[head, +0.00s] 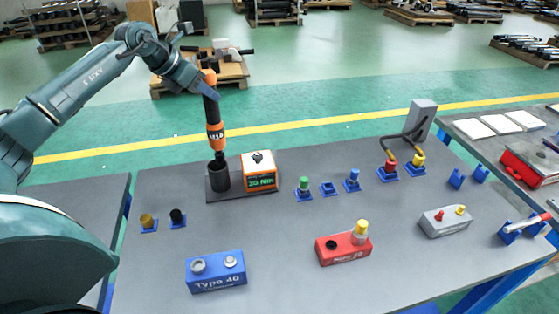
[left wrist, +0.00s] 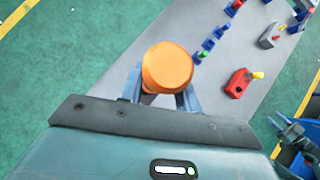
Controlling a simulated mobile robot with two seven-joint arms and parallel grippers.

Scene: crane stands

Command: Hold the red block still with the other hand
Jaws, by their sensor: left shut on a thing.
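The red block (head: 343,248) stands on the grey table, front middle. It has a dark round opening on its left and a yellow fitting (head: 361,229) on its right. It also shows in the left wrist view (left wrist: 238,83). No gripper touches it. My left gripper (head: 208,88) is shut on the upper end of an upright black and orange driver tool (head: 215,130); its orange end cap (left wrist: 167,68) fills the space between the fingers. The tool's lower tip is at the mouth of a black cup (head: 220,178); how deep is hidden. My right gripper is not seen in the head view.
An orange-white box (head: 259,172) with a green display stands beside the cup. A blue block (head: 215,271) is left of the red block, a grey block (head: 444,221) right. Small blue holders (head: 328,188) stand behind. Table around the red block is clear.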

